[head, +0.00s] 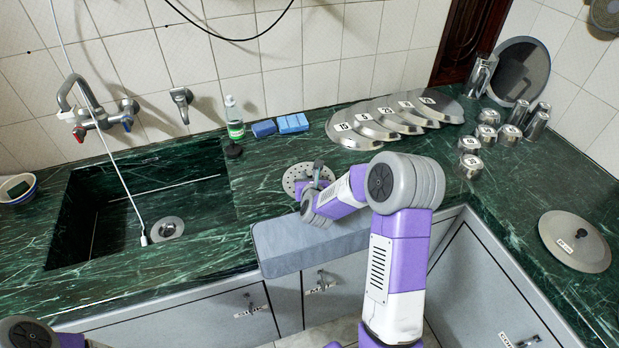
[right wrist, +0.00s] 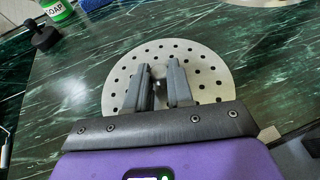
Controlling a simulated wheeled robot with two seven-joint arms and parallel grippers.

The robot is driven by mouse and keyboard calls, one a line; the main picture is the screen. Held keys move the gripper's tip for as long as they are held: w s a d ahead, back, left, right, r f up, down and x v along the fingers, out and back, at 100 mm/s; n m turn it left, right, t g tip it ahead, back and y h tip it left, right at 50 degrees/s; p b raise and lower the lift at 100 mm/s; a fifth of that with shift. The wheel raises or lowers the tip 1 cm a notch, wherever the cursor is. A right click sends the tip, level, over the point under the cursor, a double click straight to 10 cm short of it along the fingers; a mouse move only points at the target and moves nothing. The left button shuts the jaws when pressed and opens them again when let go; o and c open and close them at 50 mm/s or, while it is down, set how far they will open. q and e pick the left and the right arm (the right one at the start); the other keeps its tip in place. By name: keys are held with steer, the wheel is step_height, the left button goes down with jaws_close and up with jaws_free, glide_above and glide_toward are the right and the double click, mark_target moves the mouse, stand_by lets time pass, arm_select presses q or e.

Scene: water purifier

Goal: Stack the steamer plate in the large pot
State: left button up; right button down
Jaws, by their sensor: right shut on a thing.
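The steamer plate, a round metal disc with many holes (head: 291,178), is at the counter's front edge beside the grey cloth. It also shows in the right wrist view (right wrist: 208,72), under my fingers. My right gripper (head: 317,172) is shut on the steamer plate at its middle, seen between the fingertips in the right wrist view (right wrist: 160,74). I cannot tell whether the plate rests on the counter or is slightly raised. The large pot is not seen in either view. My left gripper is out of view; only part of my left arm shows at the bottom left.
A sink (head: 165,228) is at left. Several numbered lids (head: 349,127) overlap along the wall, with small metal cups (head: 468,166) right of them. A lid with a knob (head: 560,247) lies at right. A grey cloth (head: 280,254) hangs over the front edge. Soap (head: 234,120) stands behind.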

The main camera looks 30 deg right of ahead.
steer(key=c, duration=1)
jaws_free()
